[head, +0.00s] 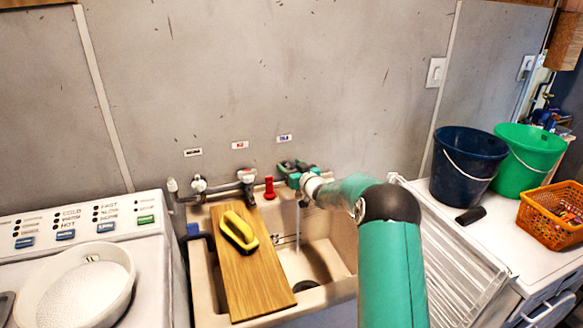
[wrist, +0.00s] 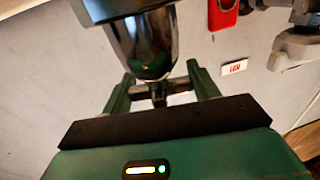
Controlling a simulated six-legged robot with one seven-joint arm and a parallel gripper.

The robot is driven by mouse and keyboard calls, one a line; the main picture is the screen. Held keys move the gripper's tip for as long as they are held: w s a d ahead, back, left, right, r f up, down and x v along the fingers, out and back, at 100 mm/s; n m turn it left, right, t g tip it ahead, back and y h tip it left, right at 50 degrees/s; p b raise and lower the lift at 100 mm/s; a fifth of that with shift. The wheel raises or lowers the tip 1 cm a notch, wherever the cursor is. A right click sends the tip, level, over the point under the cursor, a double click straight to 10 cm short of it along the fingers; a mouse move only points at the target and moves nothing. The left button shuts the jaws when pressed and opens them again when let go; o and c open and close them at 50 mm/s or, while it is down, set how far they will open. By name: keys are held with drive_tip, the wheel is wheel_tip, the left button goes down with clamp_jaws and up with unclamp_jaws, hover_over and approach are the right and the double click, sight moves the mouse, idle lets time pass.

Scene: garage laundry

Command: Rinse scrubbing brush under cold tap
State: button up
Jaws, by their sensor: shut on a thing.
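The scrubbing brush (head: 238,232), yellow and dark, lies on a wooden board (head: 262,290) across the left part of the sink (head: 340,235). My gripper (head: 297,177) is at the wall below the blue label (head: 284,138), at the cold tap. In the wrist view my gripper (wrist: 158,92) is shut on a small dark tap handle between its green fingers. My gripper and arm mostly hide the cold tap in the head view. A thin pale vertical streak, like running water (head: 297,232), shows in the basin below it.
A red object (head: 269,187) and the hot tap (head: 247,178) are left of my gripper. A washer with a white bowl (head: 78,290) stands left. A ribbed white panel (head: 455,262), blue bucket (head: 466,168), green bucket (head: 527,150) and orange basket (head: 553,213) are right.

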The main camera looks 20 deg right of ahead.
drive_tip(key=shift+n+y, duration=0.6)
drive_tip(key=shift+y, duration=0.3)
drive_tip(key=shift+a+g, duration=0.1)
drive_tip(key=shift+g, duration=0.2)
drive_tip(key=o, duration=1)
drive_tip(key=shift+s, duration=0.15)
drive_tip(key=v, duration=1.3)
drive_tip(key=shift+s+d, duration=0.25)
